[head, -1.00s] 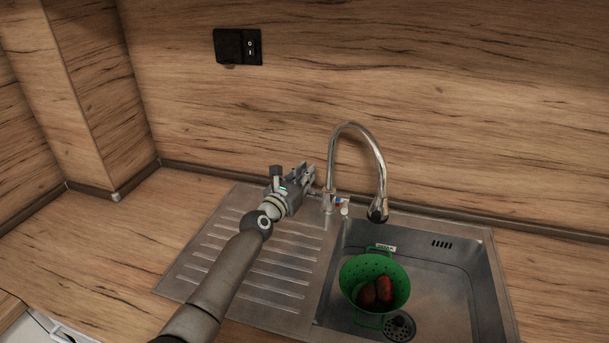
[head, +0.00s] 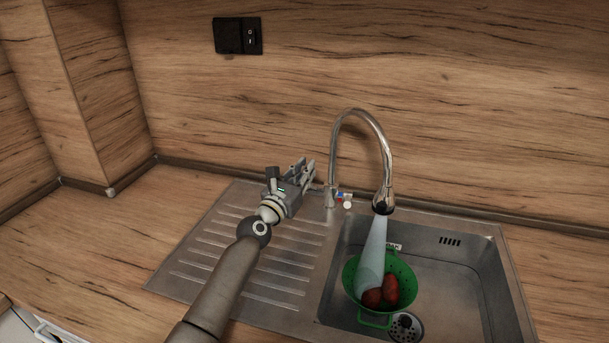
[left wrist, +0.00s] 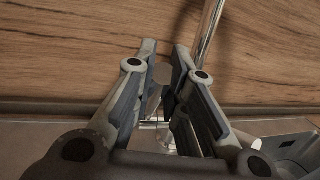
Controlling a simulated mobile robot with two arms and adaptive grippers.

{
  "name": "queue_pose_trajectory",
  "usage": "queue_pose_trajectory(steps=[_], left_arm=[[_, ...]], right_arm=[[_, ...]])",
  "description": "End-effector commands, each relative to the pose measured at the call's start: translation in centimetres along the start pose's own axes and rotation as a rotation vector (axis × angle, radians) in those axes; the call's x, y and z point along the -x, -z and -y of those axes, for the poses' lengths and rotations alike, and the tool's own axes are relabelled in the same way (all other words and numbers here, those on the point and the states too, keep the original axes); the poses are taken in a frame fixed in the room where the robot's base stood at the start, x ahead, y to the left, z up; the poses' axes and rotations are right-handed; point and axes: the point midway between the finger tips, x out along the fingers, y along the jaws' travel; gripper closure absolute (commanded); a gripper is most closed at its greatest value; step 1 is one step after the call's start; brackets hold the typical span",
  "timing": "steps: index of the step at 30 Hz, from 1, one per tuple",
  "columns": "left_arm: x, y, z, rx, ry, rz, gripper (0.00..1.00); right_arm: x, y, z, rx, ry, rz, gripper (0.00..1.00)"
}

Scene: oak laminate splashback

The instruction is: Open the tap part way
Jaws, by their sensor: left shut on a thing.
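The chrome tap (head: 333,150) stands behind the sink, with its curved spout over the basin. A stream of water (head: 372,255) runs from the spout into the green colander (head: 352,272), over the red produce (head: 390,289). My left gripper (head: 310,177) is at the left side of the tap's base, shut on the tap lever. The fingers largely hide the lever in the head view. In the left wrist view a small grey end of the lever (left wrist: 163,75) shows between the fingers, with the tap's upright pipe (left wrist: 208,35) behind. My right gripper is in neither view.
The sink basin (head: 460,285) lies right of the ribbed steel drainboard (head: 215,245), which is bare under my left arm. A drain (head: 405,325) lies beside the colander. A black socket (head: 237,36) is on the wood splashback.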

Motion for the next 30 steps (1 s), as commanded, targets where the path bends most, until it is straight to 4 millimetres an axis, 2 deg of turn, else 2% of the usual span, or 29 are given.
queue_pose_trajectory(steps=[4, 5, 10, 20, 30], left_arm=[[0.0, 0.0, 0.0, 0.001, 0.000, 0.000, 1.00], [0.0, 0.0, 0.0, 0.001, 0.000, 0.000, 0.86], [0.0, 0.0, 0.0, 0.001, 0.000, 0.000, 0.65], [0.0, -0.1, 0.0, 0.000, 0.000, 0.000, 0.65], [-0.3, -2.6, 0.1, 0.005, -0.001, 0.001, 0.65]], right_arm=[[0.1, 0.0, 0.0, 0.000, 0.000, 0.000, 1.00], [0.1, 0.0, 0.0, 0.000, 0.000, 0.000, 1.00], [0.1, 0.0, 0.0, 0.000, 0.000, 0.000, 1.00], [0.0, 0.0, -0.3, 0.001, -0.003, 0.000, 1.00], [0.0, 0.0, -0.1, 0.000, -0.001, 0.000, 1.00]])
